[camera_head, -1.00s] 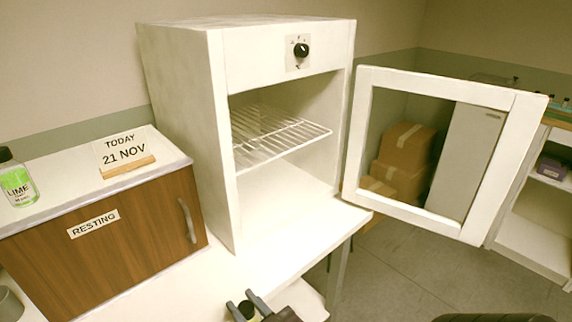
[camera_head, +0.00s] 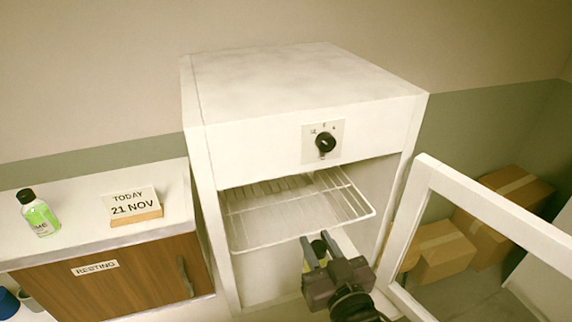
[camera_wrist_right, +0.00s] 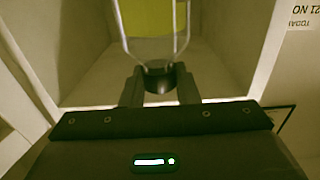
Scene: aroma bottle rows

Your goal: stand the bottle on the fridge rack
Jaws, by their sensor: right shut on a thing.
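The fridge (camera_head: 300,85) stands open in the head view. Its white wire rack (camera_head: 268,246) spans the upper part of the opening and looks empty. My right gripper (camera_head: 312,250) is in front of the opening, its fingertips showing just below the rack's front edge. It is shut on the bottle (camera_head: 319,246), mostly hidden there by the fingers. In the right wrist view the fingers (camera_wrist_right: 159,88) grip around its dark cap (camera_wrist_right: 158,78), and the clear body with a yellow-green label (camera_wrist_right: 152,17) extends beyond. The bottle's tilt is hard to tell. My left gripper is not in view.
The open fridge door (camera_head: 480,205) stands at the right, close to my right arm. On the left, a wooden cabinet marked RESTING (camera_head: 120,280) carries a green-labelled bottle (camera_head: 40,214) and a date sign (camera_head: 134,208). Cardboard boxes (camera_head: 440,250) lie behind the door.

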